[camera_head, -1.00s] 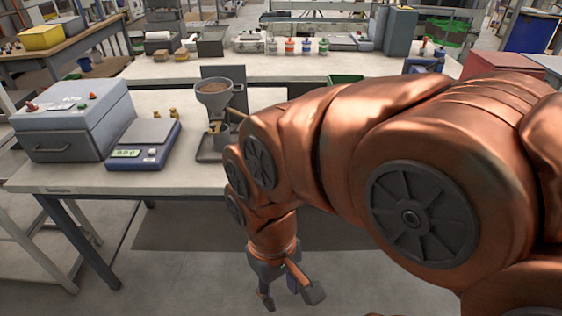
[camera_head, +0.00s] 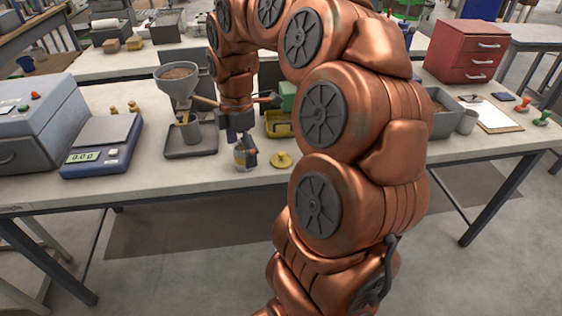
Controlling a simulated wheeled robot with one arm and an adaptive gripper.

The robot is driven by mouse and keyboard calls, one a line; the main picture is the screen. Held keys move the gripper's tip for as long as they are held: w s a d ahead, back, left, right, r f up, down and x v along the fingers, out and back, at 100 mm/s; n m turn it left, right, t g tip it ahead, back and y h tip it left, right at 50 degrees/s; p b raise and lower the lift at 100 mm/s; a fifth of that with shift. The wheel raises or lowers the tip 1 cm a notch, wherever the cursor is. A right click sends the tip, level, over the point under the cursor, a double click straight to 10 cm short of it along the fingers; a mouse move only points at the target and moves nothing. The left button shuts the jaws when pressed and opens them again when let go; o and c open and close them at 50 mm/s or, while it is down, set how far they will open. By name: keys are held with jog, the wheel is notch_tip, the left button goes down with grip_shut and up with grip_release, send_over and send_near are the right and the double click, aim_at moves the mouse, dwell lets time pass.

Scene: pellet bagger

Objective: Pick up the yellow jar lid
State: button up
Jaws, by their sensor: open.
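The yellow jar lid (camera_head: 282,160) lies flat near the front edge of the workbench, with a small raised knob on top. It sits just left of my copper arm. My gripper (camera_head: 240,138) is open and points down over the bench, left of the lid and slightly farther back. It is apart from the lid and holds nothing that I can make out. Its fingertips are small here and blend with a grey and orange shape below them, so their exact gap is unclear.
A funnel stand (camera_head: 179,95) stands left of my gripper, with a blue scale (camera_head: 101,148) beyond it. A yellow tray (camera_head: 279,130) lies behind the lid. A red drawer cabinet (camera_head: 464,52) stands at right.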

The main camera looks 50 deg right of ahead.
aim_at(282, 153)
jog(key=d+f+n, duration=0.1)
jog(key=d, duration=0.4)
jog(key=w+d+f+n, duration=0.1)
jog(key=d+f+n, duration=0.1)
jog(key=d, duration=0.3)
jog(key=d+f+n+b, duration=0.1)
jog(key=d, duration=0.4)
jog(key=shift+w+d+f, duration=0.1)
jog(key=shift+w+f, duration=0.05)
jog(key=shift+w, duration=0.25)
jog(key=shift+d+f+n, duration=0.15)
jog(key=shift+f+n, duration=0.05)
jog(key=shift+n, duration=0.1)
jog(key=shift+s+f+p, duration=0.1)
jog(key=shift+f+p, duration=0.65)
jog(key=shift+f, duration=2.95)
jog(key=shift+c, duration=0.3)
jog(key=c, duration=1.3)
jog(key=shift+s, duration=0.1)
